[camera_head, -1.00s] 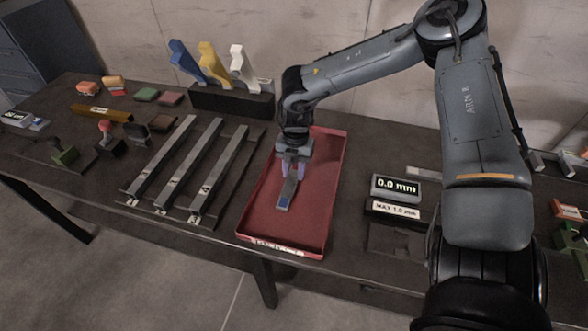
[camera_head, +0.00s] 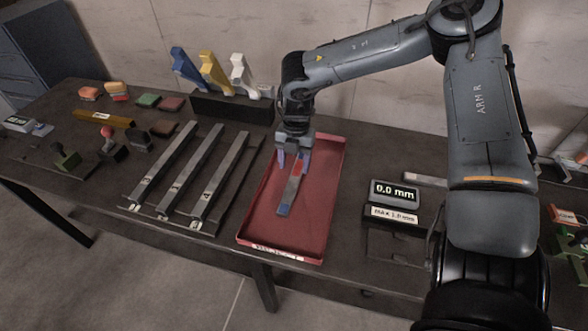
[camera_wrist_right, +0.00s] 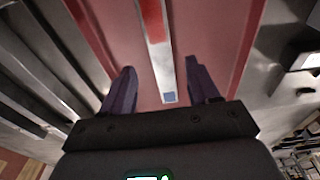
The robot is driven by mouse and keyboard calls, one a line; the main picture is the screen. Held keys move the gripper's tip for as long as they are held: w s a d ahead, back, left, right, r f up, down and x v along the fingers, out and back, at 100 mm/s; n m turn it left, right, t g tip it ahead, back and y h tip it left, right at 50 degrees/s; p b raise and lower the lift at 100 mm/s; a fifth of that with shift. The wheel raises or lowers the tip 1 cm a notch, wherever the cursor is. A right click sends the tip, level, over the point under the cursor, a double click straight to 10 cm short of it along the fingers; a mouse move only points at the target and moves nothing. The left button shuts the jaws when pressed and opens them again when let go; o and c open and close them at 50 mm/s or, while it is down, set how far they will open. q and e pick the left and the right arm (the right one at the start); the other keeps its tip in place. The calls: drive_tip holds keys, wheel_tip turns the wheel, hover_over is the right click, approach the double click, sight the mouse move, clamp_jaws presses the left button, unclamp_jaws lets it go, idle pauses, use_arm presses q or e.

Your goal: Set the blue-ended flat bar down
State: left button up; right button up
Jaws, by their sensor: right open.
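The flat bar (camera_head: 291,192) is grey metal with a blue end (camera_head: 284,210) and a red patch farther along. It lies in the red tray (camera_head: 315,235), with its blue end toward the tray's front. My right gripper (camera_head: 293,160) is open above the bar's far part, with its fingers spread apart. In the right wrist view the bar (camera_wrist_right: 158,55) lies between the two purple fingers (camera_wrist_right: 160,85), with a gap on each side. My left gripper is not in view.
Left of the tray, three long bars (camera_head: 190,175) rest on a rack. A gauge reading 0.0 mm (camera_head: 394,193) stands to the right. Blue, yellow and white pieces (camera_head: 215,72) stand in a dark block behind.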

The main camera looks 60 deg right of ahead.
sight(295, 176)
wheel_tip(295, 176, up, 7)
drive_tip(key=p, duration=0.1)
drive_tip(key=shift+d, duration=0.4)
drive_tip(key=shift+w+f, duration=0.1)
